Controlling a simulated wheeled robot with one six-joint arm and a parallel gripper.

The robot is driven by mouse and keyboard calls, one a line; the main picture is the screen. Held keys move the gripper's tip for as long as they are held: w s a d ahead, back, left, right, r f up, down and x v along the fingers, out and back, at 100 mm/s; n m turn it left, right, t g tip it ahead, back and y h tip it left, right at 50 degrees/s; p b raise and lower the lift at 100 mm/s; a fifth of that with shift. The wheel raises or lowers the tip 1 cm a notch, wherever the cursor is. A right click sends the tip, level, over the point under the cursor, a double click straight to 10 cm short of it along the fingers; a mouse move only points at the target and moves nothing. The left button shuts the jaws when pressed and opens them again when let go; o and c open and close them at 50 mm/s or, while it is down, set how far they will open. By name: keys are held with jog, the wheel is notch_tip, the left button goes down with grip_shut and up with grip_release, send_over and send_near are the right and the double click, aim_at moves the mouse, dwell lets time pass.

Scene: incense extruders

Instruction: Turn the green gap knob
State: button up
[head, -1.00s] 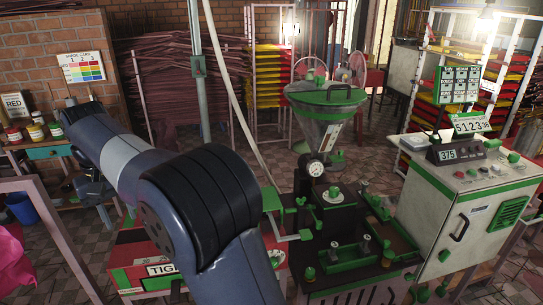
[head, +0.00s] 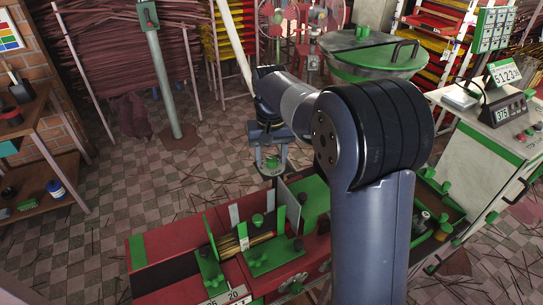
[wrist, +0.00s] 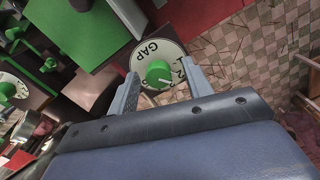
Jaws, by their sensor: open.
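The green gap knob (wrist: 158,72) sits in the middle of a round pale dial (wrist: 146,52) marked "GAP" with numbers, in the wrist view. A white pointer line shows on the knob. My gripper (wrist: 161,75) is open, with one finger on each side of the knob; whether they touch it I cannot tell. In the head view my gripper (head: 268,140) points down beyond the red machine, just above a small round dial with green on it (head: 271,163). My arm hides part of the machine there.
The red machine (head: 160,247) with upright green plates (head: 280,255) stands below my arm. A metal hopper (head: 372,60) is behind, and a grey control cabinet (head: 480,130) is at the right. Tiled floor lies left.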

jog(key=shift+w+d+f, duration=0.1)
jog(key=shift+w+d, duration=0.05)
jog(key=shift+c, duration=0.3)
jog(key=c, duration=0.9)
jog(key=shift+c, duration=0.2)
jog(key=shift+m, duration=0.4)
jog(key=m+p, duration=0.2)
jog(key=shift+m, duration=0.3)
jog(key=shift+m+p, duration=0.7)
jog(key=shift+m, duration=1.1)
